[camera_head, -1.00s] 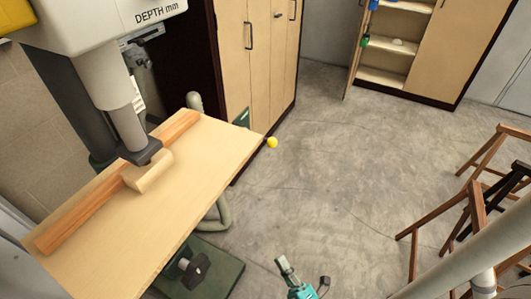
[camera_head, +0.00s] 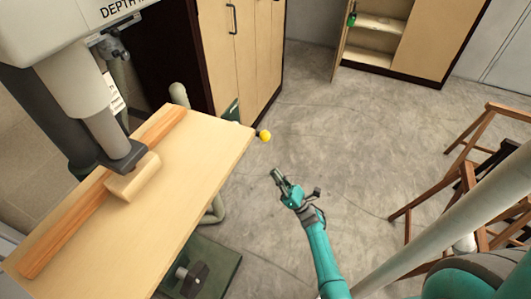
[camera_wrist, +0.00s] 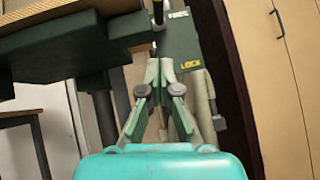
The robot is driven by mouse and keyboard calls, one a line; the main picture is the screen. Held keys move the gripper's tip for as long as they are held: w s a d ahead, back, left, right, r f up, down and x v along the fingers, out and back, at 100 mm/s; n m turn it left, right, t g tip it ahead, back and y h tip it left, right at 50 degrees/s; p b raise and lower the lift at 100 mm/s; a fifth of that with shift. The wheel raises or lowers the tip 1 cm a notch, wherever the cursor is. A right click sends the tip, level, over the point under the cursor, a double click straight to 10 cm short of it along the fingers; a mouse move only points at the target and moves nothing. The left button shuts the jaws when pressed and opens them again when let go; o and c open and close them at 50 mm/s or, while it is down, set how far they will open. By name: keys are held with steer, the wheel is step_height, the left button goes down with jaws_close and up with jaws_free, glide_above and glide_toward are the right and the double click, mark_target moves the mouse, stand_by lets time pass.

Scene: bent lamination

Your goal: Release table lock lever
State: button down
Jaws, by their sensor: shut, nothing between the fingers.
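The table lock lever ends in a yellow ball knob (camera_head: 264,136), which sticks out past the right edge of the wooden drill table (camera_head: 205,165). In the wrist view a green plate (camera_wrist: 185,45) carries a label at its top and the word LOCK lower down. A thin dark rod (camera_wrist: 158,12) shows at the top beside the plate; its end is too small to read clearly. My gripper (camera_head: 276,175) is shut and empty, apart from the knob, below and slightly right of it in the head view. Its fingertips also show in the wrist view (camera_wrist: 158,70).
A light wood block (camera_head: 135,178) and an orange-brown wood strip (camera_head: 60,232) lie on the table under the drill head (camera_head: 75,85). Tall cabinets (camera_head: 250,45) stand behind. Wooden stool frames (camera_head: 465,180) are at the right. The concrete floor between is clear.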

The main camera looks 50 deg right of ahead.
mark_target(262, 140)
steer(key=s+d+r+x, duration=0.1)
steer(key=r+x, duration=0.1)
steer(key=x, duration=1)
steer(key=shift+s+r, duration=0.2)
steer(key=shift+s, duration=0.05)
steer(key=shift+s+d+r, duration=0.1)
steer(key=shift+r, duration=0.5)
steer(key=shift+s+d+r, duration=0.1)
steer(key=shift+s+r, duration=0.05)
steer(key=shift+r, duration=0.45)
steer(key=shift+a+f, duration=0.1)
